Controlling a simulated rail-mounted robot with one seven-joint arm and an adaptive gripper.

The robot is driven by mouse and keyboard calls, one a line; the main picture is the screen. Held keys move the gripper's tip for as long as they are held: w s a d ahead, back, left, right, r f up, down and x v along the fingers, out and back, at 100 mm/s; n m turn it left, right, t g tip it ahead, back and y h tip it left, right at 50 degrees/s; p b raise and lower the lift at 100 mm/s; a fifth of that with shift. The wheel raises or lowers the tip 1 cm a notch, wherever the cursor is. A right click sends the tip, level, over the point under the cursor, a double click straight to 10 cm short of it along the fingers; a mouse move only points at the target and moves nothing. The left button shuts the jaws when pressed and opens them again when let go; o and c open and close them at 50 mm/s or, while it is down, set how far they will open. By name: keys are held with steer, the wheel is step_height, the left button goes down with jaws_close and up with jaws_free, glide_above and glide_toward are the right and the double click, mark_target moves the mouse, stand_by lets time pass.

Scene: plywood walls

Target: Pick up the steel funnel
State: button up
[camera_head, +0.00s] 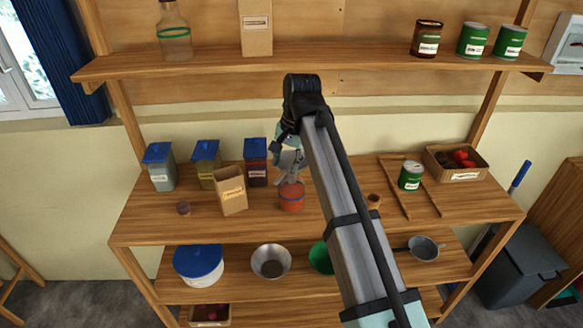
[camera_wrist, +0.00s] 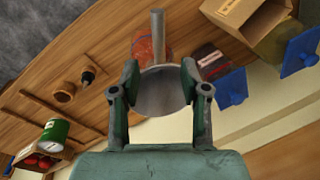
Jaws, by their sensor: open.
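The steel funnel (camera_wrist: 163,92) is a grey cone with a narrow straight spout in the wrist view. Its wide part is between the fingers of my gripper (camera_wrist: 160,85), and the spout extends away past the fingertips, over an orange jar (camera_wrist: 146,42). My gripper is open around the funnel; whether a finger touches it I cannot tell. In the head view my gripper (camera_head: 291,172) is above the orange jar (camera_head: 291,198) on the middle shelf. There the funnel is hard to tell from the fingers.
Blue-lidded containers (camera_head: 206,163) and an open cardboard box (camera_head: 231,190) stand left of my gripper. A green can (camera_head: 410,175), wooden sticks (camera_head: 394,188) and a crate (camera_head: 457,175) are to the right. The upper shelf (camera_head: 320,58) overhangs behind. A metal bowl (camera_head: 270,261) is below.

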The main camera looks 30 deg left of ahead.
mark_target(284, 172)
steer(key=shift+s+a+f+p, duration=0.1)
steer(key=shift+a+f+p, duration=0.15)
steer(key=shift+f+p, duration=0.7)
steer(key=shift+a+f+p, duration=0.2)
steer(key=shift+f, duration=1.3)
steer(key=shift+c, duration=0.3)
jaws_close()
